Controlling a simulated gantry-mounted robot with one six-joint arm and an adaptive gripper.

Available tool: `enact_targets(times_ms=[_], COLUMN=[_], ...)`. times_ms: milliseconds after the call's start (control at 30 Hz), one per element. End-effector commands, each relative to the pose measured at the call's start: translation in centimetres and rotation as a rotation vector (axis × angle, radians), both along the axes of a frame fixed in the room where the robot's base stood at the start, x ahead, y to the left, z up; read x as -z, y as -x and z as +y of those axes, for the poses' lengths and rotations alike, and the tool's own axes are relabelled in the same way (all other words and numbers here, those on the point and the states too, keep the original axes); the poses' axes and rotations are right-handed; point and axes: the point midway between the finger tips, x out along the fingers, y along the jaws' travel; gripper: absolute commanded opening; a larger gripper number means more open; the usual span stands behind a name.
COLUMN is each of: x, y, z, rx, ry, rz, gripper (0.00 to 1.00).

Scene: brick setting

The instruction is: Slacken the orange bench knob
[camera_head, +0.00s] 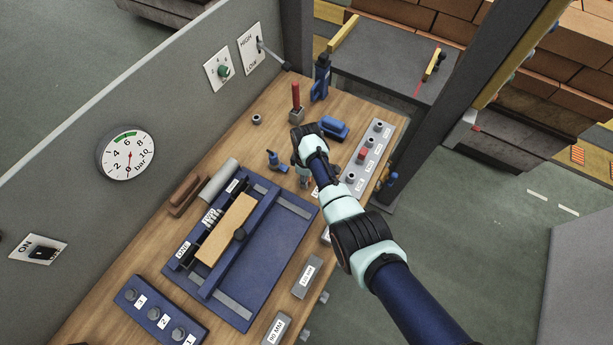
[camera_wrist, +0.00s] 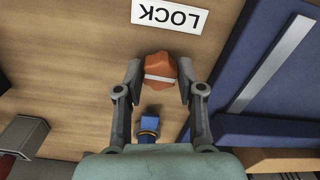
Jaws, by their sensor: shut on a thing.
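The orange bench knob (camera_wrist: 160,65), with a white stripe across it, sits on the wooden bench between my fingers in the wrist view. My gripper (camera_wrist: 160,80) is shut on it, with one finger on each side. A white LOCK label (camera_wrist: 170,15) lies on the bench beside the knob and reads upside down there. In the head view my gripper (camera_head: 305,181) is low over the bench, right of the blue fixture; my arm and gripper mostly hide the knob.
The blue fixture plate (camera_head: 262,270) with a wooden block (camera_head: 222,232) is left of my gripper. A small blue tool (camera_head: 277,161) stands close by. A grey strip with several knobs (camera_head: 340,190) lies to the right.

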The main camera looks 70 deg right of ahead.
Motion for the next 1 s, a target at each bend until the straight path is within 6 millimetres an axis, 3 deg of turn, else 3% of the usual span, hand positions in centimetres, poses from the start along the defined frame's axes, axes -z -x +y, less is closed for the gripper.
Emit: enact_targets(times_ms=[33,67,200,567,667,1000], x=[-0.1,-0.1,0.0,-0.5,-1.9,-10.0], y=[0.0,0.0,0.0,0.0,-0.1,-0.1], z=[0.0,0.0,0.0,0.0,-0.1,-0.1], rx=[0.0,0.0,0.001,0.001,0.001,0.001], ry=[0.001,0.001,0.0,0.001,0.004,0.003], rz=[-0.001,-0.001,-0.001,-0.001,-0.003,-0.003], gripper=[0.03,0.41,0.63,0.63,0.63,0.63])
